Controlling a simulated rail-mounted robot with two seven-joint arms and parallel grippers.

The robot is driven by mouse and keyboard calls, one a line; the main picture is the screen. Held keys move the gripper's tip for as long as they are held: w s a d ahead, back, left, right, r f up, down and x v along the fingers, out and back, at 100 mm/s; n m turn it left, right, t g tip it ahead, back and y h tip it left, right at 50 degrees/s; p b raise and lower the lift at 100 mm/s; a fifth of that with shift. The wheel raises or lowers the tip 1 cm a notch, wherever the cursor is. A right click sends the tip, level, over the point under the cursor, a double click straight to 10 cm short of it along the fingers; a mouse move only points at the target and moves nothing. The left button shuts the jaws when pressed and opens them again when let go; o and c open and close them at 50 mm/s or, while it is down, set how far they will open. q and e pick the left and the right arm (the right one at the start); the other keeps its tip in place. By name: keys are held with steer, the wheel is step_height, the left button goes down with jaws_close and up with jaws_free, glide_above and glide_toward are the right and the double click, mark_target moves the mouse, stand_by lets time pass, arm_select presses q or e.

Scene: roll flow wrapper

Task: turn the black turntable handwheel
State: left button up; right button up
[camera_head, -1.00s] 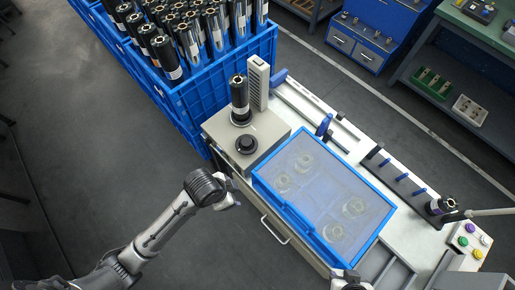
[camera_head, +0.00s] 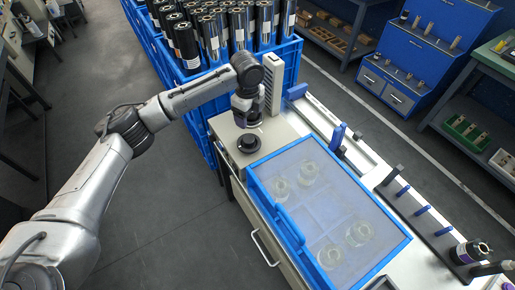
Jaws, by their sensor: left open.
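The black handwheel (camera_head: 249,143) is a round dark knob on top of the grey turntable housing (camera_head: 272,135), near its front left corner. My left arm reaches in from the left, and its wrist is bent down over the housing. My left gripper (camera_head: 247,117) points down just behind the handwheel, in front of the tall grey post (camera_head: 273,82). It is open; its fingers are small and partly hidden by the wrist. Whether it touches the handwheel cannot be told. The black roll on the turntable is largely or wholly hidden behind the wrist and gripper.
A blue crate (camera_head: 205,82) full of upright rolls stands behind and left of the housing. A blue-framed clear lid (camera_head: 325,215) covers the bench right of the handwheel. Floor at left is clear.

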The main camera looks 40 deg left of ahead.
mark_target(249, 139)
arm_select(q)
steer(key=f+b, duration=0.1)
steer(key=f, duration=0.3)
steer(key=f+b, duration=0.1)
steer(key=f, duration=0.3)
steer(key=f+b, duration=0.1)
steer(key=f, duration=0.3)
steer(key=shift+w+a+f+b, duration=0.2)
steer(key=shift+a+f+b, duration=0.15)
steer(key=shift+a+b, duration=0.05)
steer(key=shift+c, duration=0.4)
steer(key=c, duration=0.8)
steer(key=shift+r+p, duration=0.2)
steer(key=shift+p, duration=0.2)
steer(key=shift+c, duration=0.2)
steer(key=n+p, duration=0.7)
steer(key=p, duration=0.6)
steer(key=shift+r+n, duration=0.1)
steer(key=shift+n, duration=0.2)
steer(key=shift+n+p, duration=1.3)
steer(key=shift+p, duration=0.05)
steer(key=shift+f+n, duration=0.2)
steer(key=shift+n, duration=0.1)
